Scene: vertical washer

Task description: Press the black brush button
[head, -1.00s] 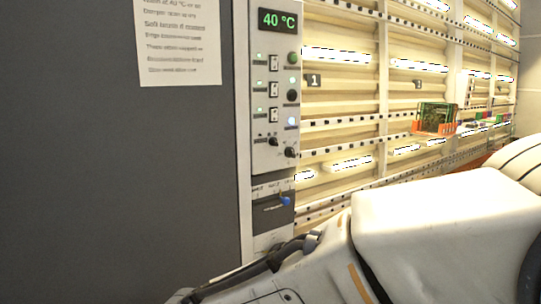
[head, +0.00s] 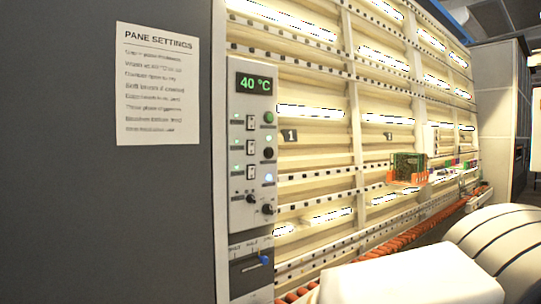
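The control panel (head: 251,165) of the washer stands upright left of the middle in the head view. Its display (head: 254,83) reads 40 °C. Below it is a column of three round buttons: a green button (head: 268,117), a black button (head: 268,153) in the middle, and a white-blue lit button (head: 268,178). Small rocker switches and green lights sit left of them. The black button is unobstructed. Neither of my grippers is in view. Only a white part of my arm shows at the lower right.
A paper headed PANE SETTINGS (head: 158,84) hangs on the dark cabinet side (head: 70,180). Two dark knobs (head: 268,209) and a blue-tipped slider (head: 263,260) sit lower on the panel. The washer's lit racks (head: 318,150) run right, with an orange holder and green board (head: 407,170).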

